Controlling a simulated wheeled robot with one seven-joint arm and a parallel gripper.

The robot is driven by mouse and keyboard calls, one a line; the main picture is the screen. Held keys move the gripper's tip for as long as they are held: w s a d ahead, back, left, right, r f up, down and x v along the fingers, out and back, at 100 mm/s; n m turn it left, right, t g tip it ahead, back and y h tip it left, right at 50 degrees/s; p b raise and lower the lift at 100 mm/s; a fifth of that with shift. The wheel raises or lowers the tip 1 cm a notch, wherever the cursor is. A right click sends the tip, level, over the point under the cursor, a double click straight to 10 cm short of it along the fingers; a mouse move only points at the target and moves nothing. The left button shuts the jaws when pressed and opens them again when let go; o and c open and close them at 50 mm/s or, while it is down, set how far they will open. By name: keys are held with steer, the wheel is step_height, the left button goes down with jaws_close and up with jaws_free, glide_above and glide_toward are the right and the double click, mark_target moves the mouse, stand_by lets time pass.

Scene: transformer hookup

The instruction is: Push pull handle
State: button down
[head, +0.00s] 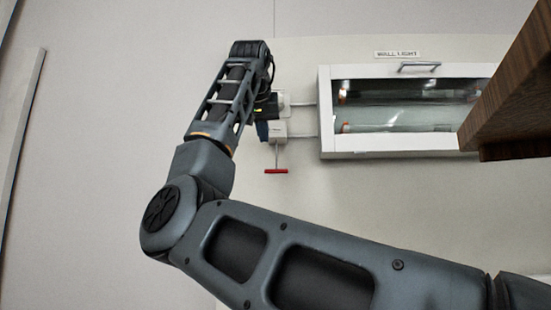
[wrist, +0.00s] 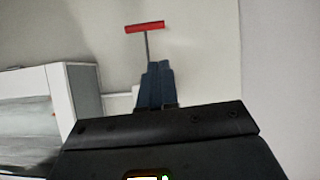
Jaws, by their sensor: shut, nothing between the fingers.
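The pull handle (head: 276,171) is a red bar on a thin grey rod, hanging below a small white box on the wall. It also shows in the wrist view (wrist: 145,27), just beyond my fingertips. My gripper (wrist: 153,68) is shut and empty, its two blue fingers together.
A white wall light case (head: 325,112) with a glass front and a top handle is mounted right of the box, joined by thin conduits. A label (head: 397,54) reads "WALL LIGHT". A brown wooden edge (head: 510,85) juts in at the right. The wall below the handle is clear.

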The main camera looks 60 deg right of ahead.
steer(key=shift+m+y, duration=0.3)
steer(key=s+r, duration=0.3)
steer(key=shift+a+r, duration=0.3)
steer(key=shift+r, duration=0.1)
steer(key=p, duration=0.3)
glide_above(276, 171)
steer(key=a, duration=0.2)
step_height(276, 171, down, 6)
steer(key=shift+s+d+f, duration=0.1)
steer(key=shift+s+f, duration=0.1)
steer(key=shift+f, duration=0.7)
steer(key=shift+s+d+f, duration=0.1)
steer(key=shift+s+f, duration=0.1)
steer(key=shift+f, duration=0.65)
steer(key=shift+f, duration=0.1)
